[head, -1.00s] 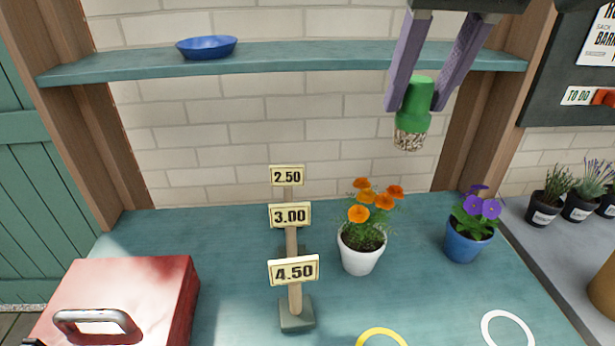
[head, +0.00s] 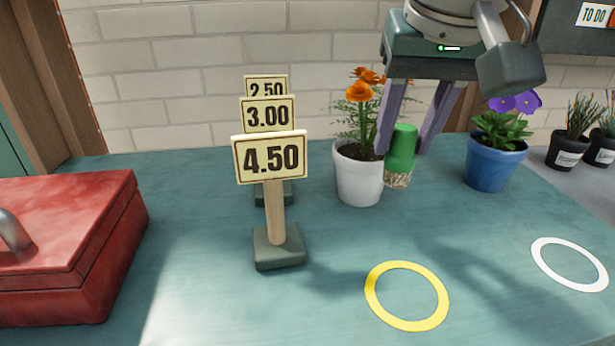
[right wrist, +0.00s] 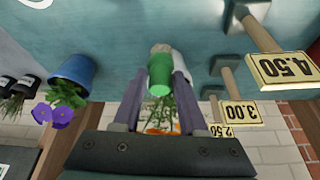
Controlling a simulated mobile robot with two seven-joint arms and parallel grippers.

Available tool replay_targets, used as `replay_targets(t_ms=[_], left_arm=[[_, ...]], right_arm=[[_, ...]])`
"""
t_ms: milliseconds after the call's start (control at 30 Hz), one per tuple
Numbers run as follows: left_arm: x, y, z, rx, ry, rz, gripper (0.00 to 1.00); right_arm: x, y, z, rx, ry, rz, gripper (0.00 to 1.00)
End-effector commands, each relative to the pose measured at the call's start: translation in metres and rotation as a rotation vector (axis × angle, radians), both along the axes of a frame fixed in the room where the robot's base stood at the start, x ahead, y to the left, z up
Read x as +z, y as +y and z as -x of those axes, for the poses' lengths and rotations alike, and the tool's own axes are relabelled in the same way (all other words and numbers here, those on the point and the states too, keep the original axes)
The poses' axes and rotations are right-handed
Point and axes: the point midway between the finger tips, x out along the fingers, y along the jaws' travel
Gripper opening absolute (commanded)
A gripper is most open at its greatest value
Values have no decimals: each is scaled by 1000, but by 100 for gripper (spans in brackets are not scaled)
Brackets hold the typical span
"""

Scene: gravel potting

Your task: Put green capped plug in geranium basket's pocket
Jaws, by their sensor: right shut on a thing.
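The green capped plug (head: 401,150) has a green cap over a clear lower part with speckled filling. My right gripper (head: 403,154) comes down from above and is shut on its cap. In the head view the plug is upright, just right of the white pot of orange flowers. I cannot tell whether its base touches the bench. In the right wrist view the plug (right wrist: 160,72) sits between the two purple fingers, with the white pot partly hidden behind it. No geranium basket can be made out in either view. My left gripper is not in view.
The white pot (head: 358,182) and a blue pot of purple flowers (head: 493,165) flank the plug. Price signs (head: 271,160) stand to the left, with a red box (head: 70,245) farther left. Yellow (head: 407,296) and white (head: 569,265) rings mark clear bench in front.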

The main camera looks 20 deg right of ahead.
Motion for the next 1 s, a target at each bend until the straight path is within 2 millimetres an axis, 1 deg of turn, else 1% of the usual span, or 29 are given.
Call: replay_targets(t_ms=[33,100,267,333,533,600,800,967,1000], left_arm=[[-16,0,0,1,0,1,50],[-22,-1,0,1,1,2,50],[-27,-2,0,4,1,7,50],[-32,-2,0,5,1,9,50],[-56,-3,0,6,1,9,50],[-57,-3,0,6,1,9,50],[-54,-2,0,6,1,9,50],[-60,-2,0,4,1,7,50],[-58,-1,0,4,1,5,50]], right_arm=[[-20,2,0,4,2,-1,0],[-29,3,0,7,1,-1,0],[-37,5,0,11,0,-1,0],[-44,6,0,12,1,-1,0],[-77,11,1,20,2,-1,0],[-80,12,1,21,0,0,0],[-76,11,1,21,-1,0,0],[-82,11,1,22,-1,1,0],[-80,11,1,22,0,0,46]])
